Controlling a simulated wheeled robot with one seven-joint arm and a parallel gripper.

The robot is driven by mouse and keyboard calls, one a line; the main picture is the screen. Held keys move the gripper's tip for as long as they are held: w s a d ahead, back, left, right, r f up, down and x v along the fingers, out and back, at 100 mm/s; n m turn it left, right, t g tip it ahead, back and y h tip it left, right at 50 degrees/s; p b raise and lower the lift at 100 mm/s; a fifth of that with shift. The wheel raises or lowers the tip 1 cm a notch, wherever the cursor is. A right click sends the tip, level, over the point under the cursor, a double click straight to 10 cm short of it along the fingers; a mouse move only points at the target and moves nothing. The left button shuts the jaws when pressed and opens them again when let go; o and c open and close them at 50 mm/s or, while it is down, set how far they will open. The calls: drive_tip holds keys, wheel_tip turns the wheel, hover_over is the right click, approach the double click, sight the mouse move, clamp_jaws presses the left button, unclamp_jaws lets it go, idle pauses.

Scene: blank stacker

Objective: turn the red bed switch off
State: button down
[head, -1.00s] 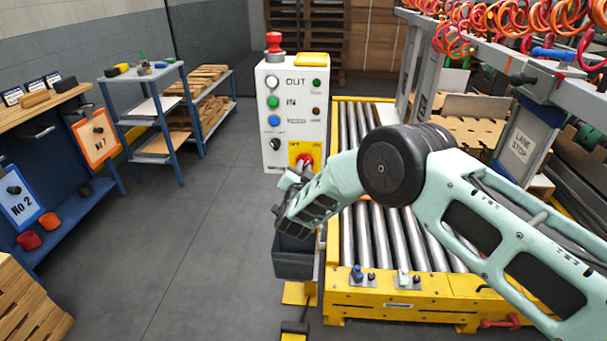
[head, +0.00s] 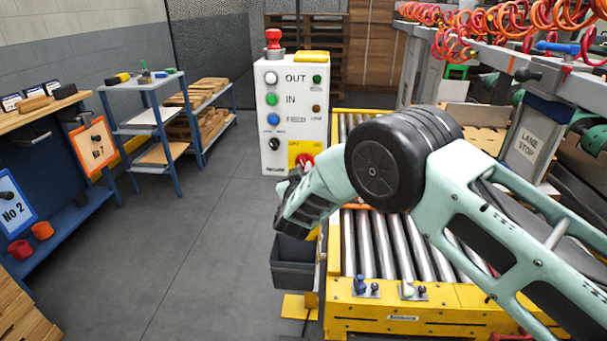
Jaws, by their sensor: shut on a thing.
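The red bed switch (head: 306,159) sits on a yellow plate (head: 293,148) at the lower right of the white control box (head: 295,95). The plate has small labels at its top left and top right. My gripper (head: 296,174) is right at the switch, at the lower front of the box, and is shut on it. The wrist and fingers cover the lower part of the switch, so the fingertips and the exact angle of its handle are hidden.
A red mushroom button (head: 274,40) tops the box, with several coloured buttons on its face. A dark grey bin (head: 293,264) hangs below my wrist. The roller conveyor (head: 400,245) lies right of the box. Open floor (head: 185,240) lies left.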

drive_tip(key=n, duration=0.4)
drive_tip(key=shift+s+f+n+b, duration=0.1)
drive_tip(key=shift+f+n+b, duration=0.05)
drive_tip(key=shift+n+b, duration=0.15)
idle(0.5)
drive_tip(key=c, duration=1.4)
unclamp_jaws()
drive_tip(key=s+b, duration=0.2)
drive_tip(key=s, duration=1.5)
drive_tip(key=shift+s+a, duration=0.2)
drive_tip(key=shift+a, duration=0.05)
